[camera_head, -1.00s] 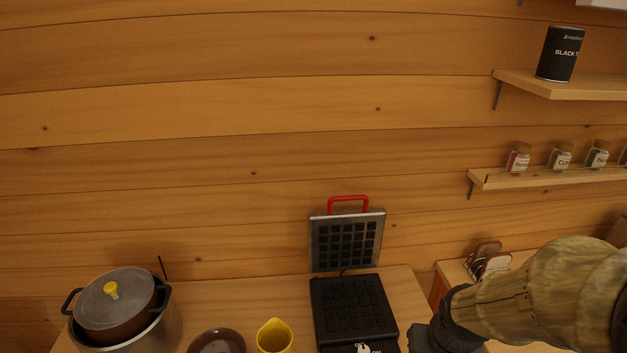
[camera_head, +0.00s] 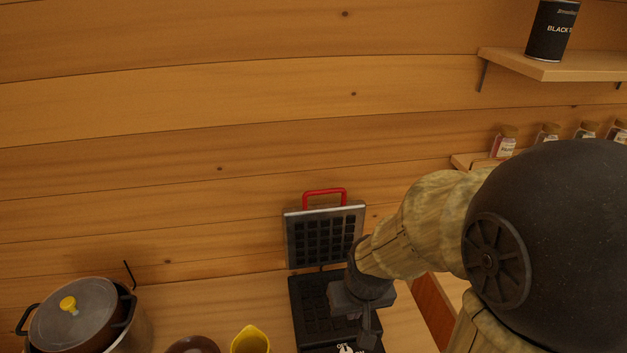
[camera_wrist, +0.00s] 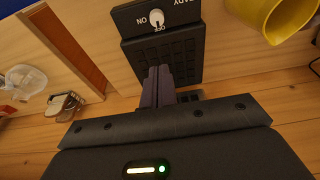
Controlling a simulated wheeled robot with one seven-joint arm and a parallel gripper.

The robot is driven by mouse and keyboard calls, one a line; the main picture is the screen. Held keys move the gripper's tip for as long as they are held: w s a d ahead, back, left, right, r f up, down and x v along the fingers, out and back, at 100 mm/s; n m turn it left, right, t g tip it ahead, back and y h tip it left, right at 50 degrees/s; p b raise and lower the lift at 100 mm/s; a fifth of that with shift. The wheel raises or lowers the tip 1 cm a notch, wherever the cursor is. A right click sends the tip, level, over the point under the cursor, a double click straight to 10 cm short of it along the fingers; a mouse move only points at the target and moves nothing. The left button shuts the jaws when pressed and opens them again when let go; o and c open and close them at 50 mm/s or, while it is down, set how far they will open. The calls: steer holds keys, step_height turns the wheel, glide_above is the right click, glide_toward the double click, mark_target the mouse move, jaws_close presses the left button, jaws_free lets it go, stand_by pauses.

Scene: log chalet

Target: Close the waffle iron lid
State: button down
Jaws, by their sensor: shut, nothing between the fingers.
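The waffle iron stands on the wooden counter against the log wall. Its lid (camera_head: 325,236) is open and upright, with a red handle (camera_head: 324,193) on its top edge. Its black base (camera_head: 312,312) lies flat, partly hidden by my gripper. My gripper (camera_head: 367,338) is shut and empty, over the right side of the base and in front of the lid. In the wrist view my closed fingers (camera_wrist: 157,76) reach over the base's grid plate (camera_wrist: 180,58), with the ON/OFF knob (camera_wrist: 157,22) beyond. I cannot tell whether they touch it.
A yellow jug (camera_head: 250,341) and a brown dish (camera_head: 193,345) stand left of the iron. A lidded pot (camera_head: 82,318) is at far left. Shelves with jars (camera_head: 505,141) and a black tin (camera_head: 551,30) are at right. A toast rack (camera_wrist: 66,104) shows in the wrist view.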

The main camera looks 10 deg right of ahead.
steer(key=w+a+r+t, duration=0.1)
steer(key=w+r+t, duration=0.2)
steer(key=w+r, duration=1.6)
steer(key=w, duration=0.4)
steer(key=shift+w+a+r, duration=0.2)
steer(key=shift+w+r, duration=0.05)
steer(key=p, duration=0.2)
glide_above(320, 204)
step_height(320, 204, down, 9)
steer(key=shift+a+r, duration=0.1)
steer(key=shift+r, duration=0.1)
steer(key=shift+f+t, duration=0.15)
steer(key=shift+t, duration=0.15)
